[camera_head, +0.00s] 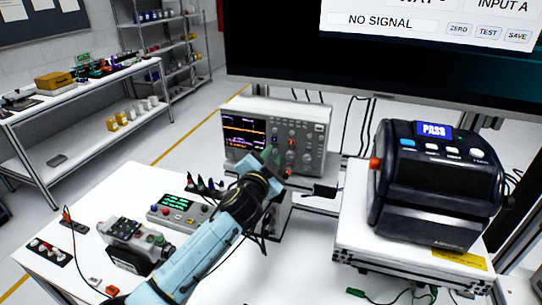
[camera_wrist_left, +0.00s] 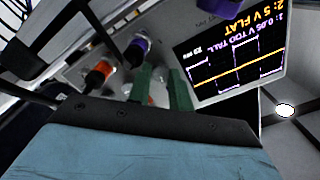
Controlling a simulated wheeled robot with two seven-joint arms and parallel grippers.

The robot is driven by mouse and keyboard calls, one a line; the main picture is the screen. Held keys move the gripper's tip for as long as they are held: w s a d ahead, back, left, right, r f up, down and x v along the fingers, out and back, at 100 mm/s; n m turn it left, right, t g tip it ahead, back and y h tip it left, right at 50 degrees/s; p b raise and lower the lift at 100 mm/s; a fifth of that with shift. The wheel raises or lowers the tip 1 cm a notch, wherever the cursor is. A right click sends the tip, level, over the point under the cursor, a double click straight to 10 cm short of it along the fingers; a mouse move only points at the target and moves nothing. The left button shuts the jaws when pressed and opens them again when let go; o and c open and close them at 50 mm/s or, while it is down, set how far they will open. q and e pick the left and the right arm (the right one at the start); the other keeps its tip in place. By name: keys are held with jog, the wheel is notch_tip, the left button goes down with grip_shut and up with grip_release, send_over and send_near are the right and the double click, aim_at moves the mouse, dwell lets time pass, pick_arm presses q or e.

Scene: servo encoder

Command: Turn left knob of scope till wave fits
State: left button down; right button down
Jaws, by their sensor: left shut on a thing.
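The scope (camera_head: 312,115) is a grey box with a lit screen (camera_head: 244,132) and several knobs on its face. My left gripper (camera_head: 277,162) reaches its lower front; its green fingers (camera_wrist_left: 160,88) are shut on the left knob, which they largely hide. In the left wrist view the scope screen (camera_wrist_left: 232,60) is upside down, with a flat orange line and a tall purple square wave. It reads "1: 0.05 V TOO TALL" and "2: 5 V FLAT". My right gripper is not in view.
Orange (camera_wrist_left: 98,75) and purple (camera_wrist_left: 136,50) plugs stick out of the scope face beside the fingers. A black printer-like machine (camera_head: 437,190) showing "PASS" stands right. A green-screen meter (camera_head: 178,207) sits left of my arm. A large monitor (camera_head: 400,65) hangs behind, reading "NO SIGNAL".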

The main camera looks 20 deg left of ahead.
pick_arm(q)
jog(key=shift+m+p, duration=0.5)
jog(key=shift+m, duration=1.5)
